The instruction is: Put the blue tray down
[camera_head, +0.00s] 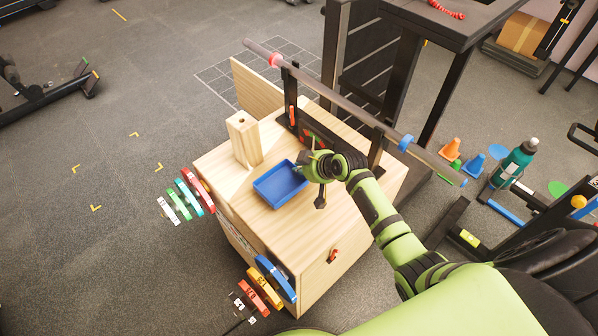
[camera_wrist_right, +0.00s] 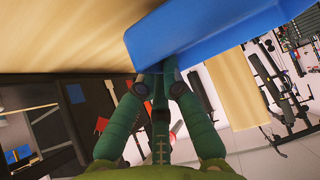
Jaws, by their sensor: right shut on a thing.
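The blue tray (camera_head: 277,188) is over the top of the wooden box (camera_head: 325,222), right of the upright wooden post. It looks empty and roughly level. I cannot tell whether its underside touches the wood. My right gripper (camera_head: 303,167) is at the tray's right upper edge, shut on it. In the right wrist view, the green fingers of the right gripper (camera_wrist_right: 161,82) close on the edge of the blue tray (camera_wrist_right: 215,30), with pale wood beside it. My left gripper is not in view.
The wooden post (camera_head: 243,140) stands close left of the tray. A long bar (camera_head: 345,105) on a dark rack runs behind it. Coloured plates hang at the box's left (camera_head: 188,193) and front (camera_head: 268,280). Bare wood lies in front of the tray.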

